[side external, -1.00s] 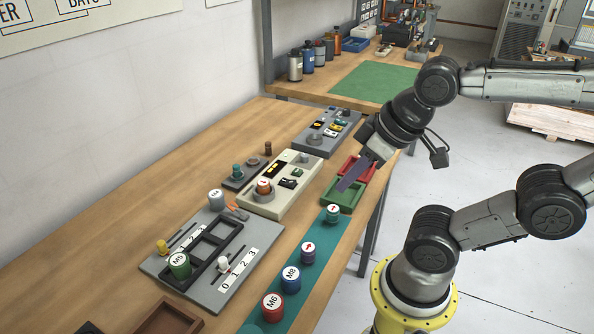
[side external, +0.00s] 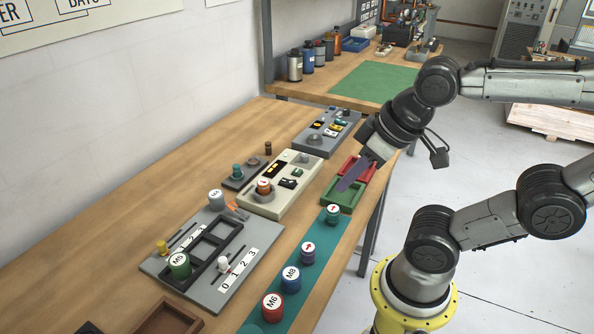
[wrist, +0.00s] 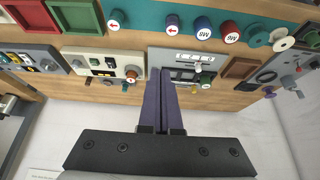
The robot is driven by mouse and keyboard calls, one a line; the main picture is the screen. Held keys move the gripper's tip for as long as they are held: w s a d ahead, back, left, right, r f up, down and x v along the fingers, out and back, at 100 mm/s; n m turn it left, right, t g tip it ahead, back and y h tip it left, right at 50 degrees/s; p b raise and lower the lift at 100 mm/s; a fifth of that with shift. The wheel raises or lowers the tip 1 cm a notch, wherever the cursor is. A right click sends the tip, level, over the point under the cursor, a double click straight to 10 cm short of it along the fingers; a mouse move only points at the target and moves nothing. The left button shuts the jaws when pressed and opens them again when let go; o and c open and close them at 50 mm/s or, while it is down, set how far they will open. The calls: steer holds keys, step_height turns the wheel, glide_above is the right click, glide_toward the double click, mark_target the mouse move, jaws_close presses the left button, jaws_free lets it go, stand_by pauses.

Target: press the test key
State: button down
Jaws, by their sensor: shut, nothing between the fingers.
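The cream unit (side external: 283,196) stands mid-table in the side view, with a dark display (side external: 277,170), an orange-brown knob (side external: 264,187) and small dark controls (side external: 291,183) on its top. I cannot tell which control is the test key; no label is readable. The cream unit also shows in the wrist view (wrist: 98,72), left of the fingers. My gripper (side external: 344,187) is shut and empty, its purple fingers pointing down over the green tray, to the right of the cream unit. In the wrist view the closed fingers (wrist: 164,75) overlap the grey panel's edge.
The green tray (side external: 332,201) and red tray (side external: 366,165) lie beside the cream unit. A grey slotted panel (side external: 228,281) with sliders is nearer the camera. Labelled cylinders (side external: 291,279) stand on the teal strip (side external: 320,265). Another grey unit (side external: 315,145) stands behind. Bare wood lies left of the units.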

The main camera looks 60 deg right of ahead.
stand_by(0.4)
steer(key=w+a+r+m+y, duration=0.3)
steer(key=w+a+m, duration=0.2)
steer(key=w+m, duration=0.15)
steer(key=w+d+m+t+y, duration=0.1)
steer(key=w+d+m, duration=0.2)
steer(key=w+m, duration=0.15)
steer(key=w+d+m+t, duration=0.1)
steer(key=w+d+m, duration=0.15)
steer(key=w, duration=0.25)
steer(key=w+d+f+m+t+h, duration=0.1)
steer(key=w+d+f+m, duration=0.1)
steer(key=w+d+m, duration=0.3)
steer(key=w+d+f+m+t, duration=0.1)
steer(key=d+f+m, duration=0.15)
steer(key=d, duration=0.45)
steer(key=s+d+f+m+h, duration=0.1)
steer(key=s+d+f+m, duration=0.1)
steer(key=d, duration=0.7)
step_height(320, 180, down, 3)
steer(key=shift+r+m+g, duration=0.2)
steer(key=shift+m+g, duration=0.1)
steer(key=shift+m, duration=0.6)
